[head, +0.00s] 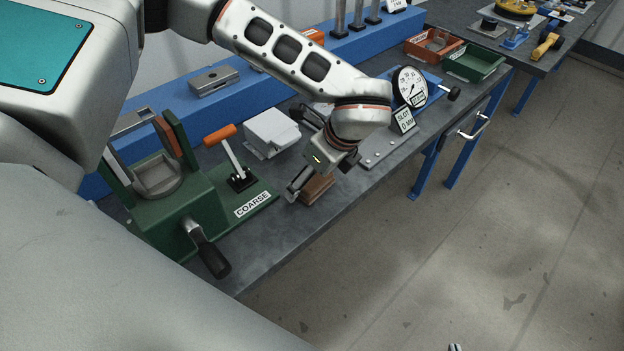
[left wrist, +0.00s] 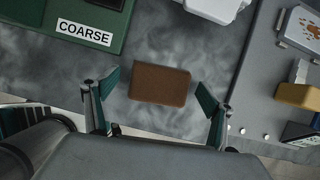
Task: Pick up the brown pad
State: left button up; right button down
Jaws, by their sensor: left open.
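The brown pad (head: 318,189) lies flat on the grey bench top, partly hidden by my left gripper (head: 308,186) in the head view. In the left wrist view the pad (left wrist: 160,84) is a plain brown rectangle between the two spread fingers of my left gripper (left wrist: 158,88). The left gripper is open, with a gap on each side of the pad. I cannot tell how high the fingertips are above it. Of my right gripper (head: 455,347), only a small tip shows at the bottom edge, over the floor; its jaws cannot be made out.
A green fixture labelled COARSE (head: 252,204) with an orange-handled lever stands left of the pad. A white block (head: 270,132) sits behind it. A dial gauge (head: 410,87) on a plate is to the right. Clear bench lies in front of the pad.

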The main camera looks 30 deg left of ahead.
pick_arm(q)
jog(key=c, duration=1.1)
notch_tip(320, 180, up, 20)
jog(key=o, duration=0.4)
jog(key=c, duration=0.5)
